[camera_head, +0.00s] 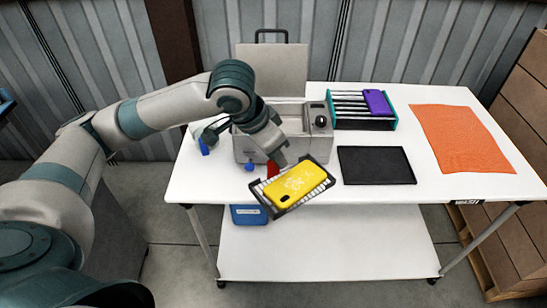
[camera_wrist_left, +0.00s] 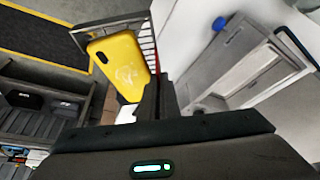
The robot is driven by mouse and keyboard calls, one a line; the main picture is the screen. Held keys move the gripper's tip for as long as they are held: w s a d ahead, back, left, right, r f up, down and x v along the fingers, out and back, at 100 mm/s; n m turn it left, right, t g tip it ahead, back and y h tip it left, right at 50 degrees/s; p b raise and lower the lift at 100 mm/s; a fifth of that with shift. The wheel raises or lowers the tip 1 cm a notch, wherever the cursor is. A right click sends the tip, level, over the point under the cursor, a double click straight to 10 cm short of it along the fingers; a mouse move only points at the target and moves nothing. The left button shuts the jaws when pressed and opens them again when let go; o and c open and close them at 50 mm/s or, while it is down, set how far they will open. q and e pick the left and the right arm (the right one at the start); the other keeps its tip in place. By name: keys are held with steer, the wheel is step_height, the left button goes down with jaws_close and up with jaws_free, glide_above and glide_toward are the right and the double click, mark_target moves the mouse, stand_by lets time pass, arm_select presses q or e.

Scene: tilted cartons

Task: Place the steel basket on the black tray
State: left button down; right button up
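The steel basket (camera_head: 320,190) is a small wire basket with a dark frame, and a yellow phone-shaped item (camera_head: 295,184) lies in it. My left gripper (camera_head: 278,170) is at its back left edge and looks shut on its rim. The basket is tilted, in the air over the table's front edge, left of the black tray. The wrist view shows the basket's wires (camera_wrist_left: 148,42) and the yellow item (camera_wrist_left: 122,66) just past my fingers (camera_wrist_left: 158,98). The flat black tray (camera_head: 377,165) lies empty on the table. My right gripper is not in view.
A steel tank machine (camera_head: 250,147) with a raised lid stands behind the basket. A teal rack (camera_head: 391,125) with a purple item (camera_head: 378,102) stands behind the tray. An orange cloth (camera_head: 462,138) lies right. A blue bin (camera_head: 249,215) sits below; cartons (camera_head: 520,130) stand right.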

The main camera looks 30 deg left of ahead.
mark_target(290, 168)
arm_select(q)
steer(key=n, duration=0.1)
steer(key=w+d+n+y, duration=0.1)
steer(key=shift+w+d+f+n+b, duration=0.1)
steer(key=shift+w+f+n+b, duration=0.1)
steer(key=shift+n+b, duration=0.1)
steer(key=n, duration=0.1)
steer(key=w+n+y, duration=0.1)
steer(key=shift+w+d+n+t, duration=0.1)
steer(key=shift+d+n+t, duration=0.2)
steer(key=shift+d+t, duration=0.1)
steer(key=shift+w+n, duration=0.15)
steer(key=shift+n, duration=0.15)
steer(key=shift+w+r, duration=0.1)
